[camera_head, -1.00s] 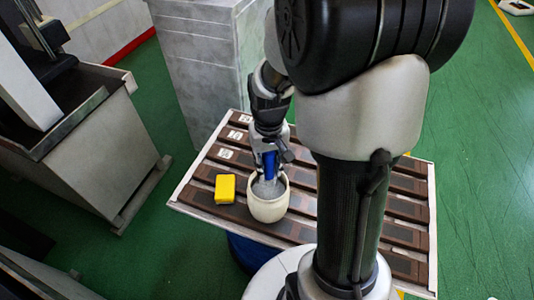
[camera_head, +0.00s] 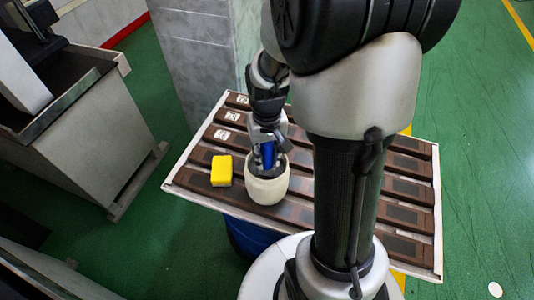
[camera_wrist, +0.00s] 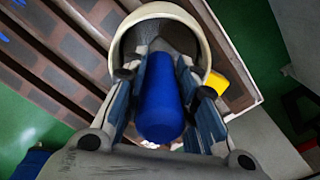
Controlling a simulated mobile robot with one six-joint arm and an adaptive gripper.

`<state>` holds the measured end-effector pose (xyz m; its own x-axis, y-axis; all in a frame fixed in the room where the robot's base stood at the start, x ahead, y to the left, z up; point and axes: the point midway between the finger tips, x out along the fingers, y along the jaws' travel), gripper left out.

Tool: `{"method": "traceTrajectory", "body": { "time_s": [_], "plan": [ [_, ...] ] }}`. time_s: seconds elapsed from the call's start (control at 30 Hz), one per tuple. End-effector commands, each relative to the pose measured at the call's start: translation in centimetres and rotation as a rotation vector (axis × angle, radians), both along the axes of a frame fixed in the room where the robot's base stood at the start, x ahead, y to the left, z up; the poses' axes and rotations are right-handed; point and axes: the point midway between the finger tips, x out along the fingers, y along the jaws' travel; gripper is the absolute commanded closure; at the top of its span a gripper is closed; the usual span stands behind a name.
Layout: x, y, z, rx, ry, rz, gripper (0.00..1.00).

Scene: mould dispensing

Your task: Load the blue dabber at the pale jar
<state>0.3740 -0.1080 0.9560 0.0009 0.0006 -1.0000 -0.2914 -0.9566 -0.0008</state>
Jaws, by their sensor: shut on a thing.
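The pale jar (camera_head: 267,188) stands upright on the slatted table, with its round opening facing up. My gripper (camera_head: 267,158) is over the jar's mouth, pointing down, and is shut on the blue dabber (camera_head: 268,153). In the wrist view the dabber's blue handle (camera_wrist: 160,100) sits between my two fingers, and its grey lower end reaches inside the jar's rim (camera_wrist: 205,50). The jar's inside is dark, and I cannot tell whether the dabber's tip touches the bottom.
A yellow block (camera_head: 221,171) lies on the table just left of the jar. The slatted table (camera_head: 205,200) has white markers at its far left. A grey block-like pillar (camera_head: 195,60) stands behind it. A machine bench (camera_head: 90,130) is at the left.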

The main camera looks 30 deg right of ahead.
Motion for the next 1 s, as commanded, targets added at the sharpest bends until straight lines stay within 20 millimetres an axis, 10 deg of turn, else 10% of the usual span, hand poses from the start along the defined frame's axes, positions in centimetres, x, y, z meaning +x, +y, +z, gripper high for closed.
{"method": "traceTrajectory", "body": {
  "time_s": [1.0],
  "plan": [
    [0.00, 0.00, -0.71, 0.000, 0.000, 0.000, 0.97]
  ]
}}
